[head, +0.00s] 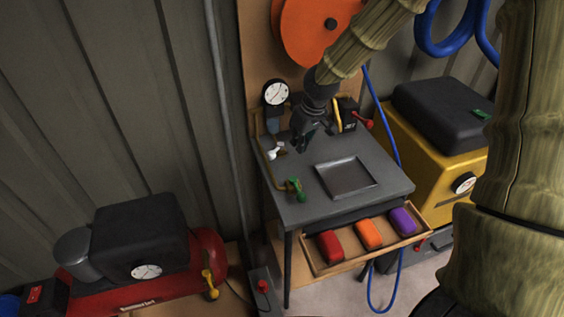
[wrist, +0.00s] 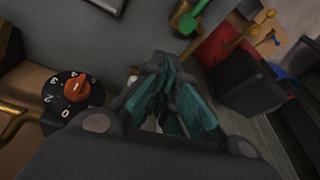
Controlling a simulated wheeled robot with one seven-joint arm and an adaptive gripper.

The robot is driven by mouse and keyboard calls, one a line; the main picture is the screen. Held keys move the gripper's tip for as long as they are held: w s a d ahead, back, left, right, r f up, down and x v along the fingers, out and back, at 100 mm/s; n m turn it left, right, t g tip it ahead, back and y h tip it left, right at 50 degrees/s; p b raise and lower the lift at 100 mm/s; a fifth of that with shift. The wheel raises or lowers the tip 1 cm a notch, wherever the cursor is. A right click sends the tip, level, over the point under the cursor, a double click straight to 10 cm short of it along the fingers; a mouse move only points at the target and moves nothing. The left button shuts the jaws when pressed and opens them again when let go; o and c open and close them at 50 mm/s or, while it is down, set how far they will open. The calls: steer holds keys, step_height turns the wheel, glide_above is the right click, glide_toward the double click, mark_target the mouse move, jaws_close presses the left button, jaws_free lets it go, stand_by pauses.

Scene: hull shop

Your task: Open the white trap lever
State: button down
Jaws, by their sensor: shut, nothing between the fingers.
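The white trap lever (head: 276,151) is a small white handle on the brass pipework at the left rear edge of the grey bench, below the gauge and regulator. My gripper (head: 303,146) is just to the right of it in the head view, pointing down over the bench. In the wrist view my gripper (wrist: 172,92) has its fingers together, with nothing held. There, the fingers hide most of the lever; a small pale patch beside them may be part of it. I cannot tell whether they touch it.
A green-handled valve (head: 295,189) sits at the bench's left edge. A dial with an orange knob (wrist: 76,88) is left of my fingers. A tray (head: 346,178) lies on the bench (head: 300,208); an open drawer (head: 350,258) holds red, orange and purple blocks. A red compressor (head: 150,285) stands left.

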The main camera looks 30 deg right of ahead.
mark_target(275, 152)
steer(key=shift+s+a+n, duration=0.15)
steer(key=shift+a+n, duration=0.05)
steer(key=shift+n, duration=0.9)
steer(key=x, duration=0.9)
steer(key=shift+w+a+f, duration=0.1)
steer(key=shift+w+f, duration=0.1)
steer(key=shift+f, duration=0.1)
steer(key=shift+w+a+f+p, duration=0.15)
steer(key=shift+w+a+p, duration=0.15)
steer(key=shift+w, duration=0.3)
steer(key=shift+w+a+f+p, duration=0.15)
steer(key=shift+w+p, duration=0.25)
steer(key=shift+w, duration=0.2)
steer(key=shift+w+a+f, duration=0.1)
steer(key=shift+w+a, duration=0.15)
steer(key=shift+w, duration=0.45)
